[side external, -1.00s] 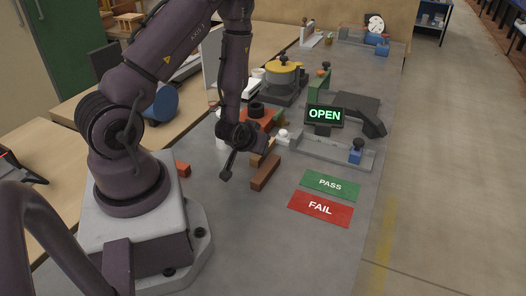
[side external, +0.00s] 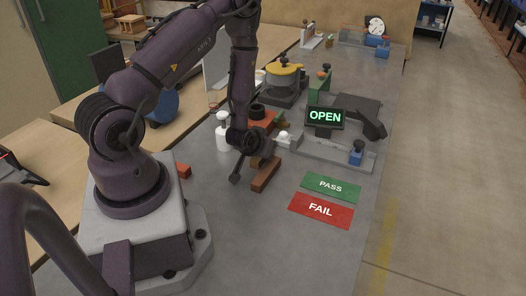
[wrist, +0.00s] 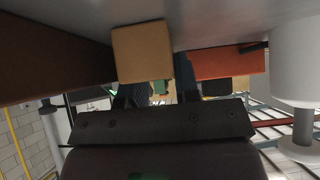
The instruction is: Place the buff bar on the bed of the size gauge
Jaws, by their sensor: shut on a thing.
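My gripper (side external: 256,158) is low over the grey bench, to the left of the size gauge. It is shut on the buff bar (wrist: 142,53), whose square end fills the space between the fingers in the wrist view. In the side view the bar is mostly hidden by my gripper, and I cannot tell whether it touches the bench. The size gauge has a display (side external: 325,116) reading OPEN. Its light grey bed (side external: 318,151) runs right to a blue block (side external: 356,155), and no bar is visible on it.
A brown bar (side external: 265,176) lies just beside my gripper. A small red-brown block (side external: 183,171) lies near my base. The green PASS (side external: 331,186) and red FAIL (side external: 320,210) plates are clear.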

